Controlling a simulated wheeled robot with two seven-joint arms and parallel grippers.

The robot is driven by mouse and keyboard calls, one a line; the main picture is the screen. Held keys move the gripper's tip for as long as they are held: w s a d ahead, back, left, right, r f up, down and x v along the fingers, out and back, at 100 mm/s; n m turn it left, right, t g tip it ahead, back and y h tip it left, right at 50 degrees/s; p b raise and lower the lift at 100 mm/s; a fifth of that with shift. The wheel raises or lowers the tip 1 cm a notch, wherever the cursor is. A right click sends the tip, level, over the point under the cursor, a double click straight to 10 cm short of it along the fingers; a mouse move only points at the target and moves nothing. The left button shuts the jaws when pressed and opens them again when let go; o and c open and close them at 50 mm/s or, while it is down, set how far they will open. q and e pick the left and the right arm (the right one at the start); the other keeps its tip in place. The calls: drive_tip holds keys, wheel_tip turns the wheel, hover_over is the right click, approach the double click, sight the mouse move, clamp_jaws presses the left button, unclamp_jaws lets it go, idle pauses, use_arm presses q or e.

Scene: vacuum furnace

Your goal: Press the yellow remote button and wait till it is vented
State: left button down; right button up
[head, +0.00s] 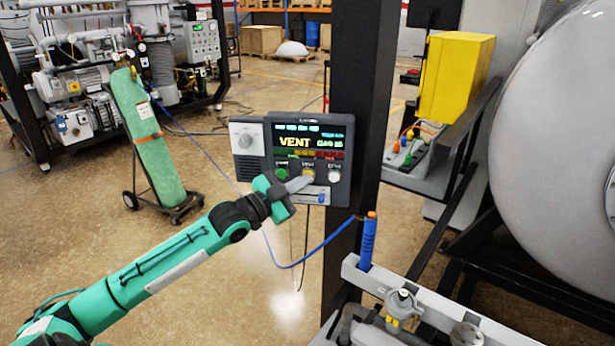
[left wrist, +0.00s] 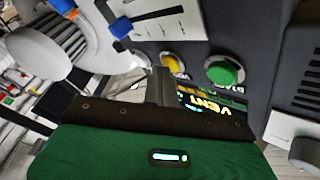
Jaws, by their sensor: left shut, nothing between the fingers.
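The remote panel (head: 262,150) is a dark grey box on a black post, and its screen reads VENT in yellow. Below the screen are a green button (head: 282,174), the yellow button (head: 308,175) and a white button (head: 335,176). My left gripper (head: 304,182) is shut and empty, its fingertips in front of the panel just below the yellow button. In the left wrist view the yellow button (left wrist: 173,62) shows just beyond the fingertips (left wrist: 160,72), with the green button (left wrist: 224,71) beside it. I cannot tell whether the fingertips touch the button. My right gripper is not in view.
A white knob (head: 245,140) is on the panel's left side. A black post (head: 358,100) stands behind the panel. A green gas cylinder (head: 145,140) on a cart stands at left. A large grey vessel (head: 560,150) and a yellow box (head: 455,78) are at right.

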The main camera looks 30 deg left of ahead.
use_arm(q)
drive_tip(key=shift+s+d, duration=0.1)
drive_tip(key=shift+s+d+p, duration=0.25)
drive_tip(key=shift+s+p, duration=0.1)
drive_tip(key=shift+s, duration=0.25)
drive_tip(key=s, duration=0.1)
drive_tip(key=s+d+p, duration=0.1)
drive_tip(key=s, duration=0.1)
drive_tip(key=s+d+p, duration=0.1)
drive_tip(key=shift+s, duration=0.25)
drive_tip(key=shift+f, duration=0.1)
idle(0.6)
